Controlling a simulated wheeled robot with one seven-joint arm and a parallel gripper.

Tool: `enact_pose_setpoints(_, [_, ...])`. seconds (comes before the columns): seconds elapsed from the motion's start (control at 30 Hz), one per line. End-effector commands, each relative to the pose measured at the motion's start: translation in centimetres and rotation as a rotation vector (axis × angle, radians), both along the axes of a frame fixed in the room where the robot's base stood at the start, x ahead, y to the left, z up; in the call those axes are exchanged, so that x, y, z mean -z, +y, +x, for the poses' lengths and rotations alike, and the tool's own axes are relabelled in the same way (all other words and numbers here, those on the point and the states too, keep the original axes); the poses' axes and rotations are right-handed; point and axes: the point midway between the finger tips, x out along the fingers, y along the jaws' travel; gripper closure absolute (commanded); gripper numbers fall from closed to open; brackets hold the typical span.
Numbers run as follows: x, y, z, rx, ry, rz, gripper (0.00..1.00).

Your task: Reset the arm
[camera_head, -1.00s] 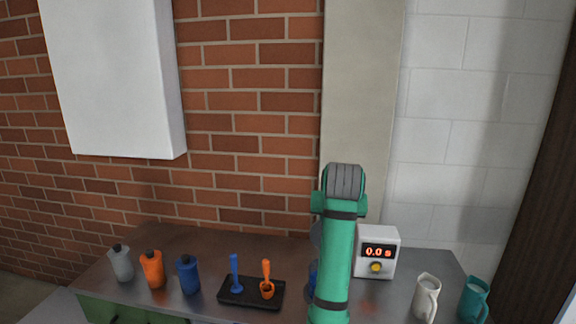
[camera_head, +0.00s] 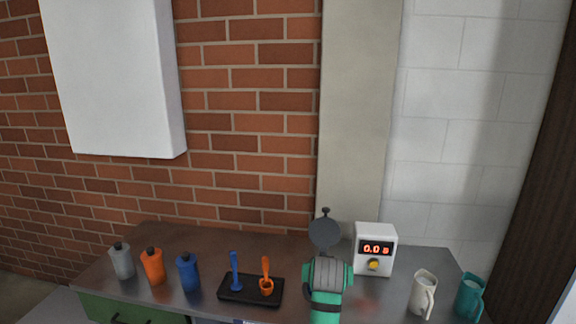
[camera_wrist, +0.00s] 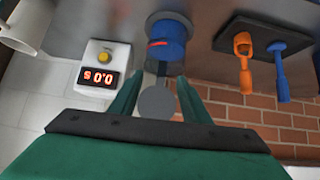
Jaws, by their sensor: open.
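My gripper (camera_wrist: 158,82) is open in the wrist view, its two green fingers apart with nothing held between them. A blue cylindrical tank (camera_wrist: 168,42) with a red mark stands just beyond the fingertips. A round grey lid (camera_wrist: 157,102) shows between the fingers in the wrist view; it stands raised in the head view (camera_head: 325,232). In the head view my green arm hides the gripper and most or all of the tank. I cannot tell whether the fingers touch the tank.
A white timer (camera_head: 375,250) reading 0.0 stands right of my arm. A black tray (camera_head: 250,289) holds a blue tool and an orange tool. Grey, orange (camera_head: 152,267) and blue bottles stand at left. White (camera_head: 423,294) and teal (camera_head: 470,298) jugs stand at right.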

Motion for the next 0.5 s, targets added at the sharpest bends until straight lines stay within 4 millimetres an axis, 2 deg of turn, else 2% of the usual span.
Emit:
enact_pose_setpoints(0.03, [2.4, 0.6, -0.8, -0.006, -0.004, -0.003, 0.57])
enact_pose_setpoints(0.2, [8.6, 1.8, -3.3, -0.019, -0.042, -0.014, 0.57])
enact_pose_setpoints(0.37, [13.7, 2.7, -6.5, -0.029, -0.079, -0.024, 0.57])
enact_pose_setpoints(0.5, [17.5, 3.5, -9.9, -0.036, -0.11, -0.032, 0.57])
